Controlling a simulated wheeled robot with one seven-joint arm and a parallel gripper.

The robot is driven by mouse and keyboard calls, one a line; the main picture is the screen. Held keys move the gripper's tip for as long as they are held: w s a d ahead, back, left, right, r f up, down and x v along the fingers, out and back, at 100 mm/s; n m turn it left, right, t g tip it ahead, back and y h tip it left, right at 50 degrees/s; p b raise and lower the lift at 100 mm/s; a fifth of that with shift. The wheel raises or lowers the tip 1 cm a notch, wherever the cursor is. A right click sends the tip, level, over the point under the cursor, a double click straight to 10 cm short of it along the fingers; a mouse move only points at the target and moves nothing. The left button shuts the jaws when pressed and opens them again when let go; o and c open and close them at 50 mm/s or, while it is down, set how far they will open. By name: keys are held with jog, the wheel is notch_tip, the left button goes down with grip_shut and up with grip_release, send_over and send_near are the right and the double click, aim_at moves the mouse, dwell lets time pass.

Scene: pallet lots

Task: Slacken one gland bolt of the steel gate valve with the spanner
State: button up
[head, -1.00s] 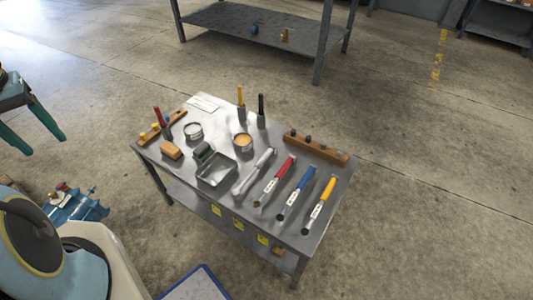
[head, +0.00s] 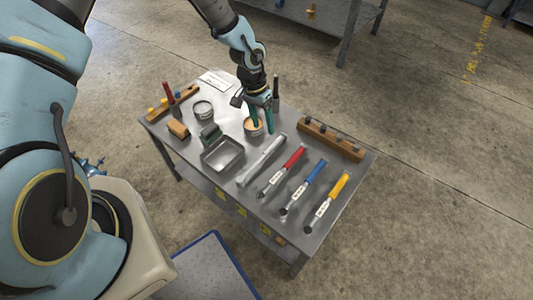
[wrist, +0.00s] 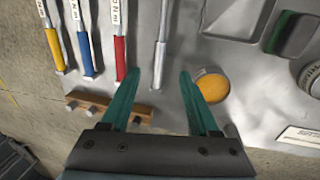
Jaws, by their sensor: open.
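My gripper (head: 261,120) is open and empty above the far middle of the steel bench (head: 225,205). In the wrist view its fingers (wrist: 159,75) lie on either side of the handle end of a plain silver tool (wrist: 162,30), seemingly above it. That long silver tool (head: 262,160) could be the spanner. Red (head: 284,171), blue (head: 304,187) and yellow (head: 328,202) handled tools lie beside it with white labels. A blue fitting (head: 95,169) at the left is almost hidden behind my arm. I cannot tell whether it is the gate valve.
A tin with orange contents (wrist: 212,85) stands close beside one finger. A wooden block with dark pegs (head: 331,139) lies along the far right edge. A metal tray (head: 223,156), an open tin (head: 203,110) and a wooden block (head: 178,129) fill the left half.

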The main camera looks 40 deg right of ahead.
send_over(269, 148)
jog(key=f, duration=0.5)
jog(key=shift+w+a+p, duration=0.25)
jog(key=shift+w+p, duration=0.1)
jog(key=shift+s+f+p, duration=0.2)
jog(key=shift+f+p, duration=0.25)
jog(key=shift+f, duration=1.05)
jog(key=shift+s+f+p, duration=0.15)
jog(key=shift+f+p, duration=0.3)
jog(key=shift+f, duration=1.05)
jog(key=shift+c, duration=0.4)
grip_shut()
jog(key=shift+d, duration=0.1)
